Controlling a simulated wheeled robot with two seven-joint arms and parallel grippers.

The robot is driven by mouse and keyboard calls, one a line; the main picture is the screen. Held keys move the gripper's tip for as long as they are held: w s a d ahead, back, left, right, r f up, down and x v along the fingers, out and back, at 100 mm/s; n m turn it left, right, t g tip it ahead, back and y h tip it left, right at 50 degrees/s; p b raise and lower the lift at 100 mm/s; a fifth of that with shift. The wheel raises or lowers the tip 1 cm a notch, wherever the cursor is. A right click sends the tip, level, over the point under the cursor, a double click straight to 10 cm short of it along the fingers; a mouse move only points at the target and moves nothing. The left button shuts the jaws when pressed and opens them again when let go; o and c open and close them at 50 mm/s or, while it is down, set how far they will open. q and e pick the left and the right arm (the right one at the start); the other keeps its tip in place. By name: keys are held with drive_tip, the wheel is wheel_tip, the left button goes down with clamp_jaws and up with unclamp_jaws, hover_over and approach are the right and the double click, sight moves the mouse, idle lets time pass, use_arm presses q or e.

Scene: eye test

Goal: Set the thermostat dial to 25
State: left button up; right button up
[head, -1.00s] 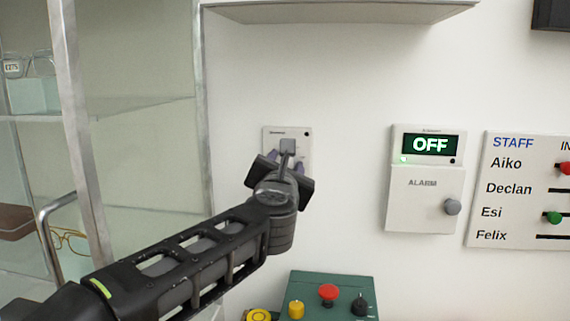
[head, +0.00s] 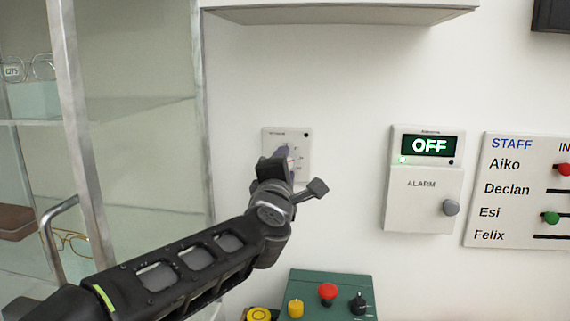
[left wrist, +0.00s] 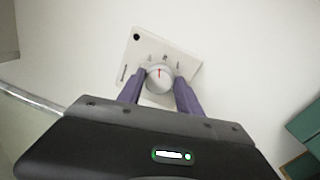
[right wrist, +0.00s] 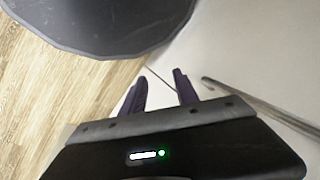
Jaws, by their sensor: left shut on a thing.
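The thermostat is a pale plate (head: 303,139) on the white wall, with a dark dot in its upper right corner. It also shows tilted in the left wrist view (left wrist: 190,66). Its round light dial (left wrist: 160,80) carries a red pointer mark; the numbers around it are too small to read. My left gripper (left wrist: 161,77) is shut on the dial, one purple finger on each side. In the head view the left gripper (head: 286,159) covers much of the plate. My right gripper (right wrist: 159,82) is open and empty, away from the thermostat.
An alarm box (head: 424,200) reading OFF and a staff board (head: 510,216) hang to the right. A green control box (head: 338,283) with knobs is below. A glass cabinet (head: 150,160) stands left; a shelf (head: 340,13) juts out above.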

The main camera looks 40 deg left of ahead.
use_arm(q)
drive_tip(key=m+p, duration=0.1)
drive_tip(key=m, duration=0.8)
drive_tip(key=m+h+p, duration=0.1)
drive_tip(key=m+p, duration=0.1)
drive_tip(key=m, duration=0.7)
drive_tip(key=m+h+p, duration=0.1)
drive_tip(key=m+p, duration=0.1)
drive_tip(key=m, duration=0.7)
drive_tip(key=shift+s+a+f, duration=0.1)
drive_tip(key=shift+s+a, duration=0.1)
drive_tip(key=shift+a, duration=0.1)
drive_tip(key=o, duration=1.4)
drive_tip(key=shift+c, duration=0.2)
drive_tip(key=shift+s, duration=0.1)
